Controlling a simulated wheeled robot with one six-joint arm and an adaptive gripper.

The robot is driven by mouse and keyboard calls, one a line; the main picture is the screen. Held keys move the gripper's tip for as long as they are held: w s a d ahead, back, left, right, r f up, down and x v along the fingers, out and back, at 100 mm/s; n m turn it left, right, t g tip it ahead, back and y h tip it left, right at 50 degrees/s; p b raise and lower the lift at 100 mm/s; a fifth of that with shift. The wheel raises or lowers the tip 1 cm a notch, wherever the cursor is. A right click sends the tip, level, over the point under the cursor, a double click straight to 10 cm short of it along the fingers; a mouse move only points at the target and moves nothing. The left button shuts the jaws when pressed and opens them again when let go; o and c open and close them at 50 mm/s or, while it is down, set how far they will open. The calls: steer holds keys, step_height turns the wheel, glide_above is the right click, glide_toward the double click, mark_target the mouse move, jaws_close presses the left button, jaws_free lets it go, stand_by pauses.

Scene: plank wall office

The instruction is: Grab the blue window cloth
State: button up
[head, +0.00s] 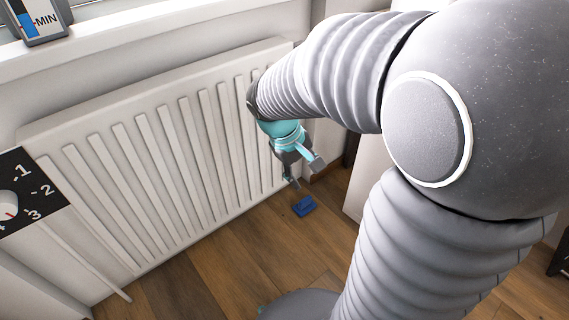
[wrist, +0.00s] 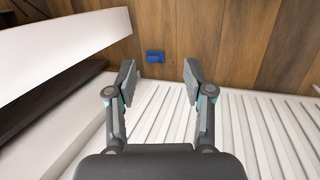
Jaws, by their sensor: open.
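The blue window cloth (head: 304,206) lies on the wooden floor near the foot of the white radiator in the head view. It looks like a small folded blue block. In the wrist view the cloth (wrist: 155,57) is ahead of my gripper (wrist: 157,78), between the lines of the two fingers and apart from them. My gripper (head: 301,172) is open and empty, pointing down above the cloth in the head view. Nothing hides the cloth in either view.
The white ribbed radiator (head: 150,160) stands along the wall beside my gripper. A white panel (head: 366,180) stands to the right of the cloth. A dial plate (head: 25,192) is at the left, and a grey device (head: 38,18) sits on the sill. Floor (head: 240,255) in front is clear.

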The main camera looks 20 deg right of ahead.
steer(key=w+d+f+n+g+h+b, duration=0.1)
steer(key=w+d+f+n+h, duration=0.15)
steer(key=f, duration=0.45)
steer(key=w+d+f+n+g+h, duration=0.1)
steer(key=w+f, duration=0.3)
steer(key=f, duration=0.2)
steer(key=w+d+f+n+g+h+b, duration=0.1)
steer(key=w+d+f+n+h, duration=0.15)
steer(key=f, duration=0.45)
steer(key=n+t+h+b, duration=0.2)
steer(key=n+t+h, duration=0.5)
steer(key=n+t, duration=0.45)
glide_toward(307, 199)
step_height(307, 199, up, 6)
steer(key=w+d+n+g, duration=0.1)
steer(key=w+d+g, duration=0.1)
steer(key=f, duration=0.2)
steer(key=d+f, duration=0.1)
steer(key=f, duration=0.1)
steer(key=w+f+b, duration=0.1)
steer(key=f, duration=0.2)
steer(key=shift+d, duration=0.15)
steer(key=shift+x, duration=3.3)
jaws_close()
